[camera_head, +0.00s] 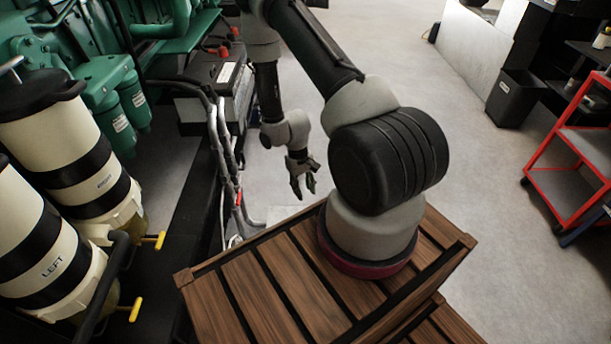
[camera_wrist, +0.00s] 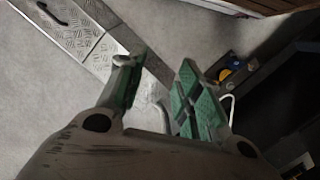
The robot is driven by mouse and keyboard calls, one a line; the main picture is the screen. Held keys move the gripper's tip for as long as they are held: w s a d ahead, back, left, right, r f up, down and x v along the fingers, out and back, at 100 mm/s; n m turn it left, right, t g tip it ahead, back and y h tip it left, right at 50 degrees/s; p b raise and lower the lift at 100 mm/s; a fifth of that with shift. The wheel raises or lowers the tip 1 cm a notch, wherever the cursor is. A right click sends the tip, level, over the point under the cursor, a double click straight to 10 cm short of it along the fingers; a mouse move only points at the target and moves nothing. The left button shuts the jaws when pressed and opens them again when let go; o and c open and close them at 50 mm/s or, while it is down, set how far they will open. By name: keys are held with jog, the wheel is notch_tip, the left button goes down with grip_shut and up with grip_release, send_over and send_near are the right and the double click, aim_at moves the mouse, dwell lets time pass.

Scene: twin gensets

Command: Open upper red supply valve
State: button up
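My gripper (camera_head: 303,184) hangs low over the floor, to the right of the genset's hoses and beyond the wooden crate top. In the wrist view its two green-padded fingers (camera_wrist: 160,68) stand apart with nothing between them. I cannot make out a valve clearly marked as the upper red supply valve. A small red part (camera_head: 238,198) shows on the hose run (camera_head: 222,150), left of my gripper and apart from it. It is too small to tell whether it is a valve handle. No red valve shows in the wrist view.
Two cream filter canisters (camera_head: 58,125) with yellow handles (camera_head: 159,241) stand at left. The green engine (camera_head: 100,45) and a battery (camera_head: 218,85) with red caps are behind. The wooden crate (camera_head: 250,290) is below my arm. A red cart (camera_head: 575,150) is at right. Open floor lies between.

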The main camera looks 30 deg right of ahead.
jog(key=s+v, duration=0.1)
jog(key=v, duration=0.5)
jog(key=shift+s+d+g, duration=0.25)
jog(key=shift+g, duration=0.05)
jog(key=shift+c, duration=0.4)
